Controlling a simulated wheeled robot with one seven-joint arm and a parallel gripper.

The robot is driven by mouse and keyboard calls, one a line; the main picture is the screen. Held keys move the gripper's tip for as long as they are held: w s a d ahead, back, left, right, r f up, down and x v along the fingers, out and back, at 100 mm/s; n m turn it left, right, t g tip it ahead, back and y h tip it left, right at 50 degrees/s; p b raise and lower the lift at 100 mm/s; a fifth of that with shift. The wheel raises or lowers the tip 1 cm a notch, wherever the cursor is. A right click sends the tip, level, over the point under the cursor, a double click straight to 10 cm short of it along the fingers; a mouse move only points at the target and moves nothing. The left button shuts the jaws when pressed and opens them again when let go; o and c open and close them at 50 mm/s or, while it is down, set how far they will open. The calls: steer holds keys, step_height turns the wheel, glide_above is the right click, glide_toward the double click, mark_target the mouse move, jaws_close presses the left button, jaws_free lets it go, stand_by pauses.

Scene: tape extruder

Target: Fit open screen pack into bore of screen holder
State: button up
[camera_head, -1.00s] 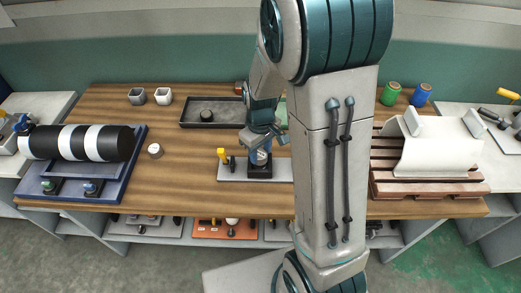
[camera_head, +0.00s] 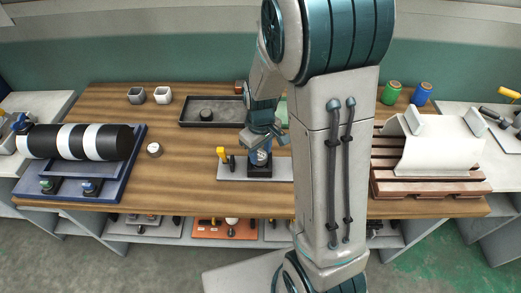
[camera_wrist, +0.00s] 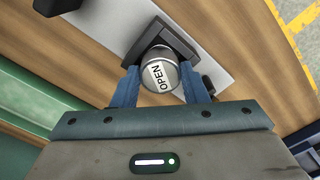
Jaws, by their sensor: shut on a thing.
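The open screen pack (camera_wrist: 160,77) is a grey cylinder with a white label reading OPEN on its end face. My gripper (camera_wrist: 158,84) is shut on it, one blue finger on each side. The screen holder (camera_wrist: 139,47) is a dark block right beyond and below the pack in the wrist view. In the head view the holder (camera_head: 260,172) stands on a grey plate, with my gripper (camera_head: 261,154) directly over it. The pack hides the bore, so I cannot tell whether the pack is inside it.
A dark tray (camera_head: 190,124) with a black round piece lies behind. A white-capped piece (camera_head: 154,149) stands on clear wood to the left. A brown slatted pallet (camera_head: 405,186) is at right.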

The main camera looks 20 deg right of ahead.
mark_target(261, 157)
steer(key=shift+f+b, duration=0.55)
steer(key=shift+f, duration=0.15)
steer(key=o, duration=1.1)
steer(key=shift+c, duration=0.2)
step_height(261, 157, up, 14)
steer(key=shift+p, duration=0.3)
steer(key=s+r+m+t, duration=0.2)
steer(key=s+m, duration=0.3)
steer(key=s, duration=0.8)
steer(key=shift+s+m+t, duration=0.25)
steer(key=shift+m+t, duration=0.05)
steer(key=shift+t, duration=0.1)
